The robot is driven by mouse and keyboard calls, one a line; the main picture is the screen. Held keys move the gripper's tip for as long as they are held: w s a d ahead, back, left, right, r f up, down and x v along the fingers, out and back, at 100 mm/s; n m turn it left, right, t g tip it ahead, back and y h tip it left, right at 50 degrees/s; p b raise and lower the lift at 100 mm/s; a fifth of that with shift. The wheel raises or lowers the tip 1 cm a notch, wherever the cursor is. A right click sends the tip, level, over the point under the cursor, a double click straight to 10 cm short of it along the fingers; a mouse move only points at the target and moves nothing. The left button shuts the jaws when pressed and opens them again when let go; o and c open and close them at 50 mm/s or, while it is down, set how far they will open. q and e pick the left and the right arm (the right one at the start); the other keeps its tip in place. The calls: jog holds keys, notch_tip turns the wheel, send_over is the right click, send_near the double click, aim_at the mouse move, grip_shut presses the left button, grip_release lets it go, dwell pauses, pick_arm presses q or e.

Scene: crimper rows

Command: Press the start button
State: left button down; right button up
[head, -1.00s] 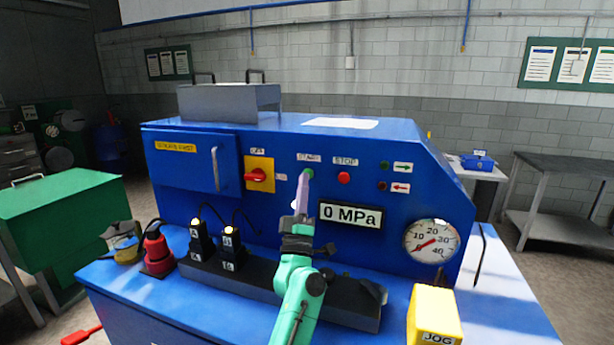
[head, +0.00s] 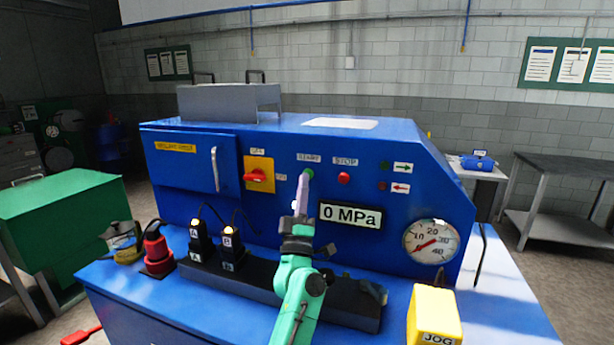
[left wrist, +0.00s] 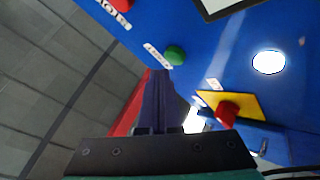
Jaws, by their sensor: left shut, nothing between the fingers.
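The green start button (head: 309,173) sits on the blue panel under a START label, and it also shows in the left wrist view (left wrist: 175,55). My left gripper (head: 304,178) is shut and empty, its fingertips right at the button in the head view and covering part of it. In the left wrist view the shut fingers (left wrist: 158,78) end just beside the button; I cannot tell whether they touch it. The red stop button (head: 344,178) is to the right. The display (head: 351,215) reads 0 MPa. My right gripper is not in view.
A red rotary switch (head: 256,176) on a yellow plate is left of the start button. A pressure gauge (head: 431,242) and a yellow JOG box (head: 434,316) stand at the right. Black plugs (head: 230,244) and a red plug (head: 157,247) stand on the front ledge.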

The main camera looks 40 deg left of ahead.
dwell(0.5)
pick_arm(q)
jog(key=shift+w, duration=0.15)
jog(key=shift+w+a, duration=0.15)
jog(key=shift+w, duration=0.15)
jog(key=shift+w+a+b, duration=0.15)
jog(key=shift+w+b, duration=0.15)
jog(key=shift+w, duration=0.1)
dwell(0.6)
jog(key=shift+r, duration=0.1)
jog(key=shift+s+d+p, duration=0.3)
jog(key=shift+s+p, duration=0.05)
jog(key=shift+s, duration=0.5)
